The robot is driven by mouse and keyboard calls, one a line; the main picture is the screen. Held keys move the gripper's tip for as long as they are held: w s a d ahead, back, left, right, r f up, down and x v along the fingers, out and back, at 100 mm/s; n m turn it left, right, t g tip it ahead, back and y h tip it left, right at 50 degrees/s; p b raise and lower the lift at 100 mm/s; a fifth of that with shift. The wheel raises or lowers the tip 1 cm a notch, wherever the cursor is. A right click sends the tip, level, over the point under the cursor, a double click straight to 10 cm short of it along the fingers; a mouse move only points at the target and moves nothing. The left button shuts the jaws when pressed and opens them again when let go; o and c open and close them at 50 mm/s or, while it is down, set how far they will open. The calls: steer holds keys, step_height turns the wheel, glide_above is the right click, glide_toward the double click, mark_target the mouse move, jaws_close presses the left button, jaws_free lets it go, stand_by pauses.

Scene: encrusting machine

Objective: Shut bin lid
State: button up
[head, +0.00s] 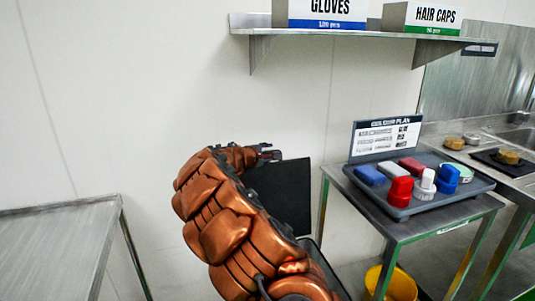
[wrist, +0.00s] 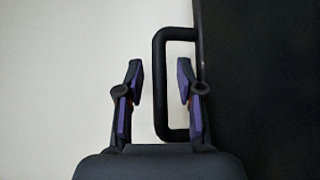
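The bin lid (head: 292,185) is a dark panel standing upright, open, beyond my arm in the head view. It fills the right side of the wrist view (wrist: 262,90). A black D-shaped handle (wrist: 159,75) sticks out from its left edge. My gripper (head: 272,154) is at the lid's upper edge, and in the wrist view (wrist: 160,85) its two fingers are apart. The handle's outer bar lies between the fingers in the picture, with gaps on both sides. I cannot tell whether it is at fingertip depth. The bin body is mostly hidden behind my arm.
A steel table with a grey tray (head: 398,207) of coloured brushes and blocks stands right of the lid. A yellow bucket (head: 402,284) is below it. A wall shelf (head: 350,34) holds boxes above. A bare steel table (head: 60,240) is at left.

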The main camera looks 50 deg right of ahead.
jaws_close()
steer(key=shift+s+f, duration=0.1)
steer(key=shift+s, duration=0.05)
stand_by(0.4)
